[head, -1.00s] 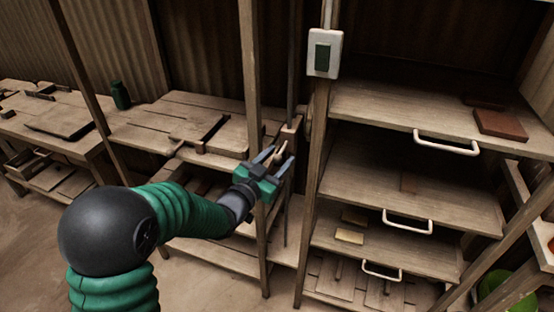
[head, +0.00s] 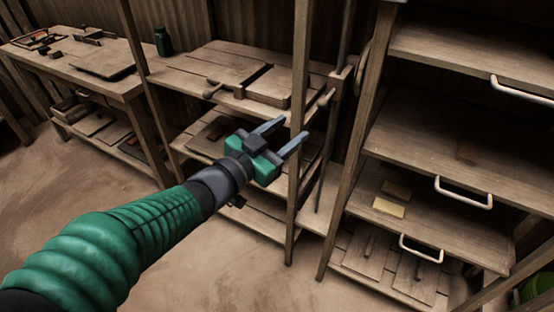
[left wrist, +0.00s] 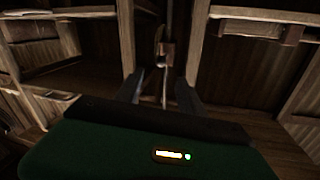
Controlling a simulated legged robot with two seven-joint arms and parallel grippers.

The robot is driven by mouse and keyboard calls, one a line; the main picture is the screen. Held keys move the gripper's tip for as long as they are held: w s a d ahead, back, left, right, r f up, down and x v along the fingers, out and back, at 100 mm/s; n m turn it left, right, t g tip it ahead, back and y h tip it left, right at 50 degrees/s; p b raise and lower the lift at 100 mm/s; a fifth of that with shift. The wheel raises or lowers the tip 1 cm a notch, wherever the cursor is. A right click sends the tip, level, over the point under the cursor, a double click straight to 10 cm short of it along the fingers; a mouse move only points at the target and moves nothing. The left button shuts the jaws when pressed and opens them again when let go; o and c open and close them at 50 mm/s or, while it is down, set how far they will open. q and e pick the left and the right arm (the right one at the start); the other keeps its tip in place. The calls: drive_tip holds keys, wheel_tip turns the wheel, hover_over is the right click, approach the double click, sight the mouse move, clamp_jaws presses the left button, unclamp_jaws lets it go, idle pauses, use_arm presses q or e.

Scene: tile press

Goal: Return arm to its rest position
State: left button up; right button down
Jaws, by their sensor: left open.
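My left arm comes in from the lower left of the head view, with a green ribbed sleeve. My left gripper (head: 287,134) is open and empty, its two grey fingers pointing up and to the right. In the picture it overlaps the wooden shelf stand and a post (head: 300,100); I cannot tell how far it is from them. In the left wrist view the fingers (left wrist: 161,90) are apart with nothing between them, and a wooden post with a lever shows beyond. My right gripper is not in view.
A shelf rack (head: 430,130) with white handles (head: 463,193) stands on the right, holding small yellowish tiles (head: 389,207). A workbench (head: 60,62) stands at the far left. A dark green bottle (head: 163,41) is at the back. Bare floor (head: 215,270) lies in front.

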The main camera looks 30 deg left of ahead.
use_arm(q)
drive_tip(key=p+v, duration=0.1)
drive_tip(key=v, duration=0.2)
drive_tip(key=shift+a+p, duration=0.1)
drive_tip(key=shift+p, duration=0.2)
